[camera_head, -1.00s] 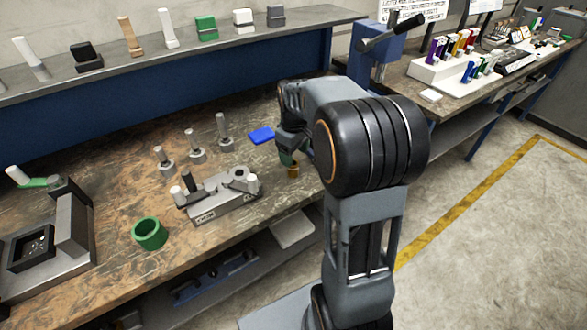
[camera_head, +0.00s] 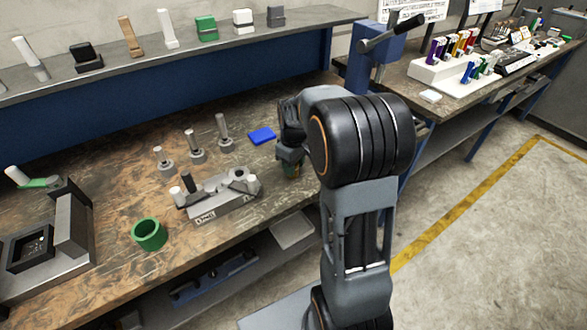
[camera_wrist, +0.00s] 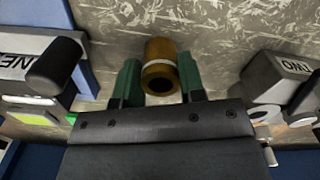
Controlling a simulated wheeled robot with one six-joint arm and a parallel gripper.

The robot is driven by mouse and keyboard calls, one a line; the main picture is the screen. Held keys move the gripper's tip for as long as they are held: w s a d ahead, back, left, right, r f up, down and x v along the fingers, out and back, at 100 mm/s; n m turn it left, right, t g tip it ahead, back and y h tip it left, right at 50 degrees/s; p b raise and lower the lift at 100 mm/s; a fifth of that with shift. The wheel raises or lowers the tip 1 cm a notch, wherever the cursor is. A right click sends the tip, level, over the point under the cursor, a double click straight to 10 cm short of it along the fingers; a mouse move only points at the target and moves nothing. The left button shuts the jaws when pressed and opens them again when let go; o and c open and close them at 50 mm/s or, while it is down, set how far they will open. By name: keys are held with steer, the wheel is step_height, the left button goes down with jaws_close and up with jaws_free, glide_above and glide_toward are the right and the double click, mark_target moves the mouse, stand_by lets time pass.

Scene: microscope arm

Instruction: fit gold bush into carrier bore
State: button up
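The gold bush (camera_wrist: 160,66) stands between my gripper's green fingers in the wrist view, its round opening showing. A pale band runs around it. My gripper (camera_wrist: 160,78) has a finger on each side of the bush; whether they touch it is unclear. In the head view, my gripper (camera_head: 290,163) is low over the bench, and the bush (camera_head: 291,173) is mostly hidden by it. A grey metal fixture (camera_head: 222,204) stands to the left on the bench. It carries a grey part with a round opening (camera_head: 239,174), likely the carrier bore.
A blue pad (camera_head: 261,136) lies behind my gripper. Several upright grey posts (camera_head: 196,147) stand behind the fixture. A green cup (camera_head: 149,234) and a dark-grey station (camera_head: 65,225) are farther left. The bench's front edge is close to my gripper.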

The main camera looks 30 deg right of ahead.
steer(key=c, duration=0.5)
steer(key=shift+r, duration=0.1)
